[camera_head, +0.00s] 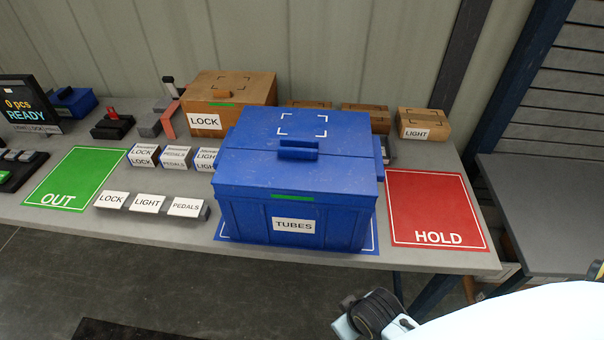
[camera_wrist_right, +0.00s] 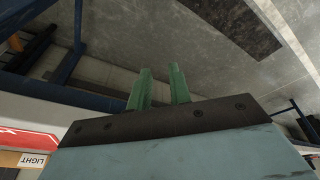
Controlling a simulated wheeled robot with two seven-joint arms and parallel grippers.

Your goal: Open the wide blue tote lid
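The wide blue tote (camera_head: 340,225) stands at the front middle of the table and carries a TUBES label. Its blue lid (camera_head: 265,165) lies flat and shut on top. A raised blue handle (camera_head: 298,150) sits near the middle of the lid, with white corner marks behind it. My right gripper (camera_wrist_right: 162,72) shows in the right wrist view as two green fingers with a gap between them, empty, over the floor and away from the tote. Part of my right arm shows at the lower right of the head view. My left gripper is not in view.
A red HOLD mat (camera_head: 435,195) lies right of the tote, and a green OUT mat (camera_head: 85,170) lies far left. Small labelled blocks (camera_head: 148,202) stand left of the tote. A brown LOCK box (camera_head: 245,90) and a LIGHT box (camera_head: 424,120) stand behind.

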